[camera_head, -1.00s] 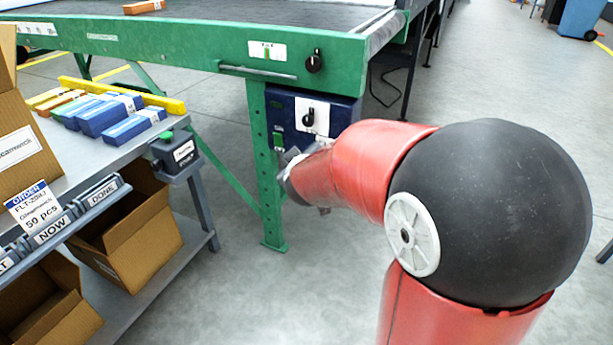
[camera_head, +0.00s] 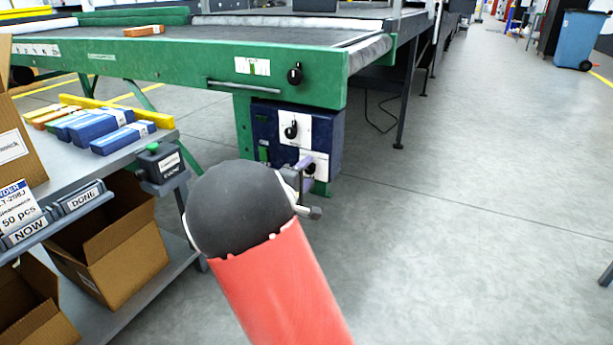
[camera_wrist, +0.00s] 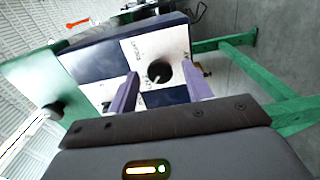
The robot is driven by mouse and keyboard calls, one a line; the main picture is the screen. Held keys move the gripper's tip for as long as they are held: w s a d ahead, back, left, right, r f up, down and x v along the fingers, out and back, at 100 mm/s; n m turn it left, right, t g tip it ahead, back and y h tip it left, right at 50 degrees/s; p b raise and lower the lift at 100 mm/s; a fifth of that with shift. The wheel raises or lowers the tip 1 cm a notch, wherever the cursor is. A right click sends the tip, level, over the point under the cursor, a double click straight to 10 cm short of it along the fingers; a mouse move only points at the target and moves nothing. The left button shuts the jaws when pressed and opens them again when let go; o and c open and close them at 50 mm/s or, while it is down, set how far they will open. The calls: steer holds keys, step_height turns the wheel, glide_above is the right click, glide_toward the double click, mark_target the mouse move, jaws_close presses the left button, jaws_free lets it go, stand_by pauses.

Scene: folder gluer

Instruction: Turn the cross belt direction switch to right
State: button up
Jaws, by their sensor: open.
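A dark blue control box (camera_head: 261,123) hangs under the green conveyor frame. It carries an upper black rotary knob (camera_head: 291,131) on a white plate and a lower white plate (camera_head: 320,159). In the wrist view a black round knob (camera_wrist: 159,72) with a pale pointer mark sits on a white plate (camera_wrist: 133,46); its lettering is too small to read. My gripper (camera_wrist: 160,90) is open, its two purple fingers apart, with this knob showing between them. Contact cannot be told. In the head view my gripper (camera_head: 305,178) is at the lower plate, partly hidden by my arm.
Another black knob (camera_head: 295,73) is on the green frame (camera_head: 225,70) above the box. A grey workbench (camera_head: 75,165) with blue cartons (camera_head: 92,127) and a green-button box (camera_head: 160,163) stands left. Open cardboard boxes (camera_head: 125,240) sit beneath.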

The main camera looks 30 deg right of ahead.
steer(key=shift+w+d, duration=0.3)
steer(key=shift+d, duration=0.05)
steer(key=c, duration=1)
steer(key=shift+o, duration=0.2)
